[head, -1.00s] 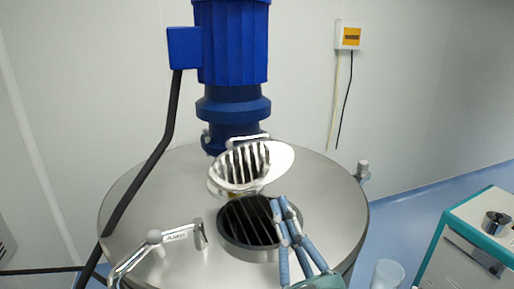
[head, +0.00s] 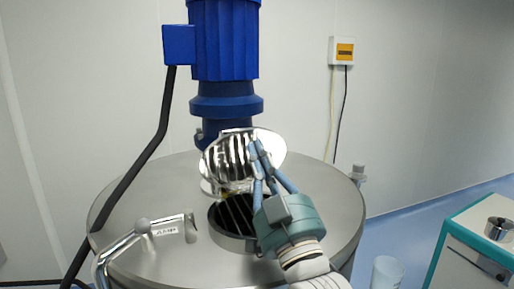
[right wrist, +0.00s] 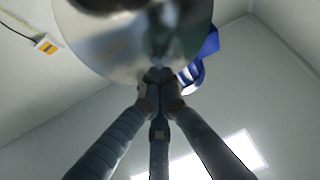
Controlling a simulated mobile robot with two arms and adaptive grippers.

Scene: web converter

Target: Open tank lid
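The round, shiny tank lid (head: 225,160) stands raised and tilted back behind the tank opening (head: 228,222), which has dark bars inside. My right gripper (head: 256,148) has its blue-grey fingers pointing up in front of the lid, with the tips at or very near its face. In the right wrist view the fingers (right wrist: 160,76) come together at their tips, just under the lid's blurred, shiny disc (right wrist: 145,35). I see nothing held between them; whether they touch the lid is unclear. My left gripper is not in view.
A blue motor (head: 223,45) stands behind the lid on the steel tank top (head: 320,192). A bent metal pipe (head: 145,236) is left of the opening. A black cable (head: 150,150) runs down at left. A teal-edged cabinet (head: 475,250) stands at right.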

